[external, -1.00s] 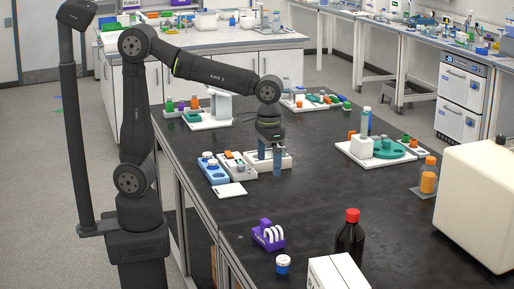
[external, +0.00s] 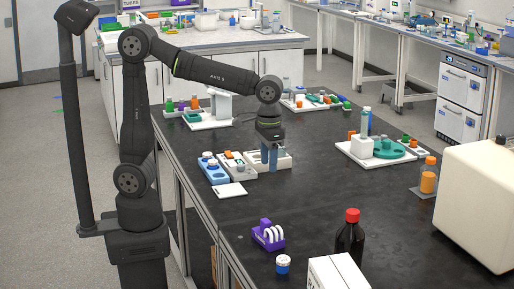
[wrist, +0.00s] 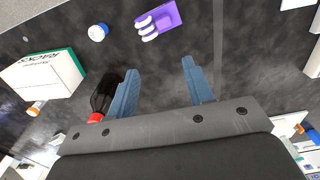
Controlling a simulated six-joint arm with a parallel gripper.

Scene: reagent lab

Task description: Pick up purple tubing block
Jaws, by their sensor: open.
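The purple tubing block (external: 268,236), with white loops of tubing on it, sits upright on the black bench near its left edge. In the wrist view it lies at the top (wrist: 166,16), beyond the fingertips and apart from them. My gripper (external: 269,168) hangs over the bench, farther back than the block, close to the white and blue trays. In the wrist view my gripper (wrist: 159,70) has its blue fingers apart, with only bare bench between them.
A dark bottle with a red cap (external: 350,238), a white box (external: 336,274) and a small blue-and-white jar (external: 282,264) stand around the block's near side. A blue tray (external: 213,171) sits beside my gripper. Bare bench lies between gripper and block.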

